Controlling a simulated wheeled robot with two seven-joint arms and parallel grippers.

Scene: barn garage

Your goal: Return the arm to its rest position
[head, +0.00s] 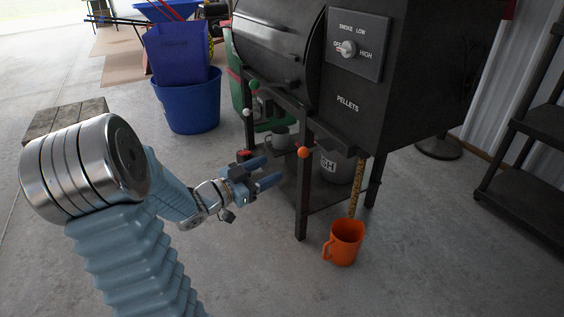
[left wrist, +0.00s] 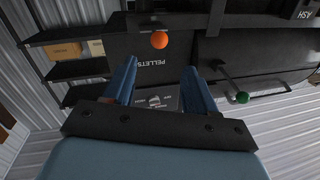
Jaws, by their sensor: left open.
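My left arm comes in from the left in the head view, bent at a large metal joint. My left gripper (head: 268,172) is open and empty, in front of the left part of the black smoker's (head: 410,70) stand. In the left wrist view its two blue fingers (left wrist: 158,92) stand apart with nothing between them, and the smoker's pellet box (left wrist: 145,55) shows beyond them. My right gripper is in neither view.
An orange mug (head: 344,243) stands on the floor below a stream of pellets (head: 356,188). A grey pot (head: 338,166) stands under the smoker. Blue bins (head: 189,100) stand at the back left. Black shelves (head: 540,170) stand at right. Floor at front is clear.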

